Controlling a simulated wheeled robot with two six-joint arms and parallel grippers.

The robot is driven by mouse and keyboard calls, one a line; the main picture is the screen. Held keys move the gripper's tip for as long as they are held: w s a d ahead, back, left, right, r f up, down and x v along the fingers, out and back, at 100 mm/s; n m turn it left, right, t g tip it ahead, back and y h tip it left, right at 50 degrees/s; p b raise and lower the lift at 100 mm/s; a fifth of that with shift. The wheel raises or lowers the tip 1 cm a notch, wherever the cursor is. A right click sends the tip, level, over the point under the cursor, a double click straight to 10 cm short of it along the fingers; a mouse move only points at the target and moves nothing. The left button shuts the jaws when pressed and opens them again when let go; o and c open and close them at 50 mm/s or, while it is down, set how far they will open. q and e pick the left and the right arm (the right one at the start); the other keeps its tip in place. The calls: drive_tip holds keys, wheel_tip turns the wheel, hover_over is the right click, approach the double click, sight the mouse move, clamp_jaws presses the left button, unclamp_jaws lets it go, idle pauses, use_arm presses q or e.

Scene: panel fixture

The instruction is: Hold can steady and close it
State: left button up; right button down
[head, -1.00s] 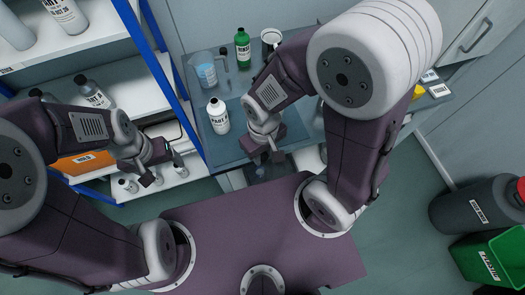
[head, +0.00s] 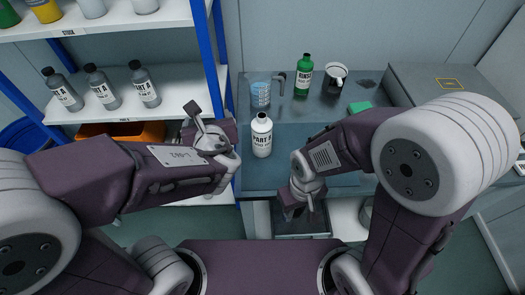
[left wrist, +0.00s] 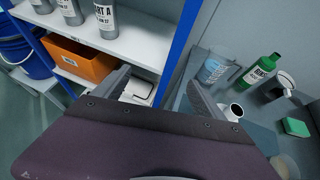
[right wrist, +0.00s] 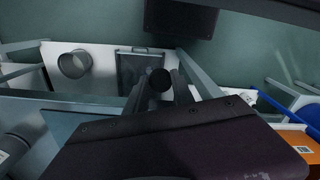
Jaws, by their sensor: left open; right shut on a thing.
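A white can labelled PART A (head: 262,138) stands upright on the grey bench. In the left wrist view the can (left wrist: 234,112) shows a dark, seemingly uncapped mouth beside the right-hand finger. My left gripper (head: 205,118) is open and empty, to the left of the can and apart from it. It spans the left wrist view (left wrist: 158,85). My right gripper (head: 301,212) is low at the bench's front edge, right of and nearer than the can. It is shut on a small dark round piece, seemingly a cap (right wrist: 160,80), between its fingertips.
A green block (head: 360,107) lies to the right. A blue shelf post (head: 223,50) and grey bottles (head: 103,88) on a shelf are at left.

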sight(260, 133)
use_arm(q)
drive_tip(key=s+d+f+m+h+b, duration=0.1)
drive_tip(key=d, duration=0.3)
drive_tip(key=s+d+f+m+h+b, duration=0.1)
drive_tip(key=d+f+m+h+b, duration=0.1)
drive_tip(key=d, duration=0.2)
drive_tip(key=s+d+f+m+t+h+b, duration=0.1)
drive_tip(key=d+h+b, duration=0.1)
drive_tip(key=d, duration=0.2)
drive_tip(key=shift+s+d+f+m, duration=0.15)
drive_tip(key=shift+s+m, duration=0.05)
drive_tip(key=shift+m, duration=0.1)
drive_tip(key=shift+s+d, duration=0.1)
drive_tip(key=shift+d, duration=0.05)
use_arm(e)
wheel_tip(260, 133, down, 7)
use_arm(q)
drive_tip(key=shift+w, duration=0.25)
drive_tip(key=x, duration=0.6)
drive_tip(key=shift+s+f+b, duration=0.1)
drive_tip(key=shift+b, duration=0.3)
drive_tip(key=shift+w, duration=0.25)
use_arm(e)
drive_tip(key=shift+f, duration=0.4)
